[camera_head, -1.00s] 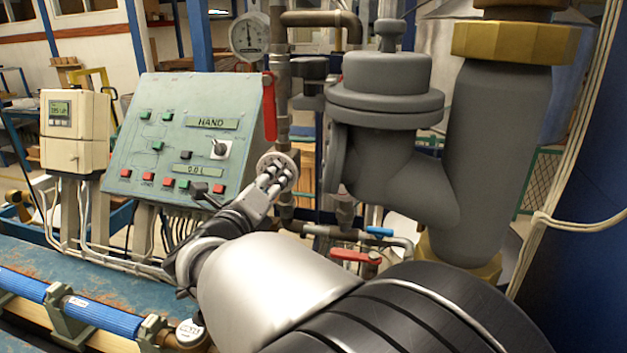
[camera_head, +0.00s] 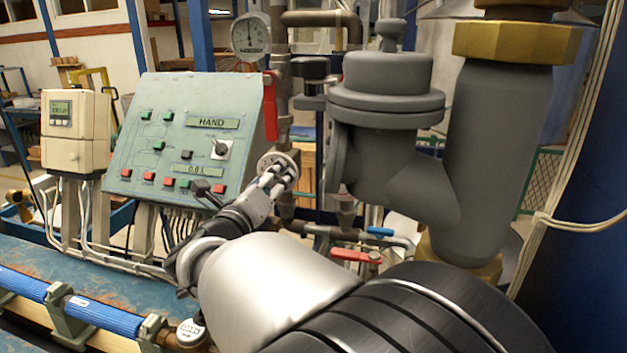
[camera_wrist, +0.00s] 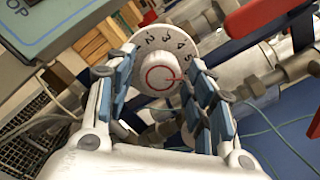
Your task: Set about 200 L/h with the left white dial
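The white dial (camera_head: 270,162) is a round disc right of the control panel, partly hidden by my gripper. In the wrist view the dial (camera_wrist: 172,40) shows the numbers 2 to 5, and its white central knob (camera_wrist: 160,77) has a red ring and a red mark pointing right. My gripper (camera_head: 272,178) is at the dial's face. In the wrist view the gripper's fingers (camera_wrist: 162,72) stand on both sides of the knob. I cannot tell if they touch it. The grey meter display (camera_head: 60,112) on the left shows a reading too small to read surely.
The green control panel (camera_head: 150,125) reads HAND and has several buttons. A red lever (camera_head: 270,105) hangs above the dial. Another red handle (camera_head: 355,256) and a blue handle (camera_head: 381,231) sit lower right. A large grey valve body (camera_head: 390,130) stands right of the dial.

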